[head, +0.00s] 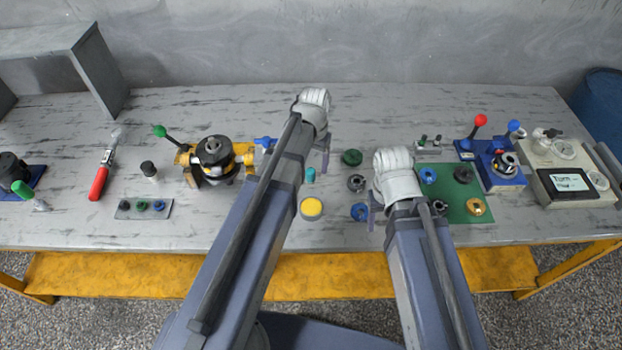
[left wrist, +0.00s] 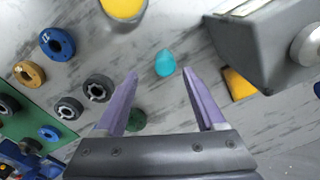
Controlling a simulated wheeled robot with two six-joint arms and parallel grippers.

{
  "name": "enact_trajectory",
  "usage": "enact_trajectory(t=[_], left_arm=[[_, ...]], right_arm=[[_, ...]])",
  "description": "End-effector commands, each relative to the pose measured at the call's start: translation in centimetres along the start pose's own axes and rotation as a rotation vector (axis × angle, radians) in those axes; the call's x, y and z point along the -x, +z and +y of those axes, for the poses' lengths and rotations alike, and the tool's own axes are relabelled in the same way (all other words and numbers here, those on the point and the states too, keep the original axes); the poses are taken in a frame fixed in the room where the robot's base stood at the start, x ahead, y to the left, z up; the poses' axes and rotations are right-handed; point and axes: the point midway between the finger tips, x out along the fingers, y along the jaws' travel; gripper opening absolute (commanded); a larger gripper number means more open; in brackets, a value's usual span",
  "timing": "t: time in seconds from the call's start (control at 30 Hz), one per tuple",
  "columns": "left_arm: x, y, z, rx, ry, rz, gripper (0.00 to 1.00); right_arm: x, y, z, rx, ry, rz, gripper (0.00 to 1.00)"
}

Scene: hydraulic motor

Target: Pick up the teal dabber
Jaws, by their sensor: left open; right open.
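The teal dabber (head: 310,175) stands on the grey table near the middle in the head view. In the left wrist view the dabber (left wrist: 165,63) is seen from above, between and just past the fingertips. My left gripper (head: 322,160) is open and empty above the table, close to the dabber. Its two purple fingers (left wrist: 160,73) point toward the dabber and do not appear to touch it. My right gripper (head: 374,213) is open and empty further right, beside the green mat; its fingers are partly hidden by the arm.
A yellow round pot (head: 311,208) stands just in front of the dabber. Green, grey and blue rings (head: 356,183) lie to its right. A green mat (head: 454,200) with rings lies at right.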

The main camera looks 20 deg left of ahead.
Motion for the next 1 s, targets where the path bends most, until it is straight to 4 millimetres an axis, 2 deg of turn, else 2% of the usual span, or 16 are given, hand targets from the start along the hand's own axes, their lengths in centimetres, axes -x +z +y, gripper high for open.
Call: enact_trajectory(t=[0.17,0.6,0.87,1.0], left_arm=[[-0.5,0.1,-0.1,0.000,0.000,0.000,0.72],[-5.2,0.3,-0.7,0.000,0.000,0.000,0.72],[-5.0,0.3,-0.8,0.000,0.000,0.000,0.72],[-5.0,0.3,-0.8,0.000,0.000,0.000,0.58]], right_arm=[[-0.5,0.0,0.0,0.000,0.000,0.000,0.60],[-5.1,-0.3,-0.5,0.000,0.000,0.000,0.60],[-5.0,-0.3,-0.5,0.000,0.000,0.000,0.60],[-5.0,-0.3,-0.5,0.000,0.000,0.000,0.60]])
